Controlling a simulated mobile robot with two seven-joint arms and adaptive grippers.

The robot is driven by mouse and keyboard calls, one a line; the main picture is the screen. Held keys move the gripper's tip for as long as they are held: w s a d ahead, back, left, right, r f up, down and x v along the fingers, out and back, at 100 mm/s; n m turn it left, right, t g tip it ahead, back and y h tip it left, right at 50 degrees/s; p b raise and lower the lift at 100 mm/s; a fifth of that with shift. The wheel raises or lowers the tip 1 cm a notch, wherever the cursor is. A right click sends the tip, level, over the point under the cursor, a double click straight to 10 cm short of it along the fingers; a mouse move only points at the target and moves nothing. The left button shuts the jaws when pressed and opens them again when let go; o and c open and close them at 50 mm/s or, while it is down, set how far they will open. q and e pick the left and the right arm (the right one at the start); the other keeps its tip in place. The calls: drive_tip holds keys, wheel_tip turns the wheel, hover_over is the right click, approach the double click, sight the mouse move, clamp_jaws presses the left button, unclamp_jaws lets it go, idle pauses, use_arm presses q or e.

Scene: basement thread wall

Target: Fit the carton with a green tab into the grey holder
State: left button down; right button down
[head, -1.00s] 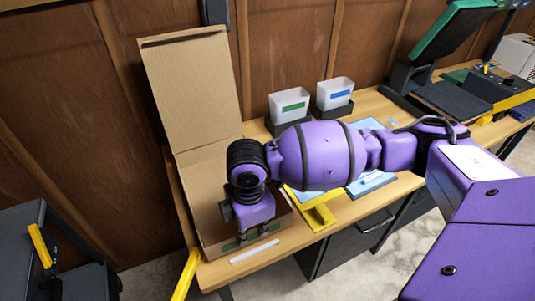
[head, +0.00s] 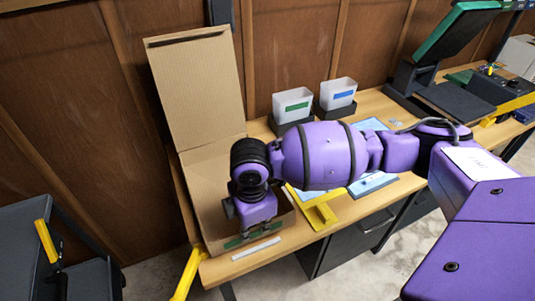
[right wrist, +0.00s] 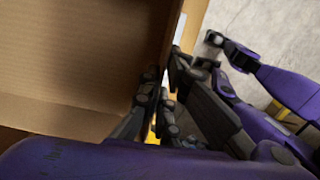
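A white carton with a green tab (head: 292,105) stands upright at the back of the bench, at a dark grey holder (head: 281,126). How deep it sits in the holder is hard to tell. My right gripper (head: 254,231) points down at the front edge of a large open cardboard box (head: 208,160), well away from that carton. In the right wrist view its dark fingers (right wrist: 162,85) are beside the box wall, close to its edge. Whether they grip it is unclear. A green strip (head: 233,243) shows on the box front by the fingertips.
A similar carton with a blue tab (head: 341,94) stands just right, at another dark holder (head: 334,115). A white strip (head: 257,249) lies at the bench's front edge. A yellow bracket (head: 322,213) is right of the box. The box lid (head: 197,88) stands raised.

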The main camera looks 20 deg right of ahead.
drive_tip(key=shift+f, duration=1.15)
idle(0.4)
drive_tip(key=c, duration=1.9)
unclamp_jaws()
drive_tip(key=shift+o, duration=0.2)
wheel_tip(320, 180, up, 12)
drive_tip(key=shift+s, duration=0.1)
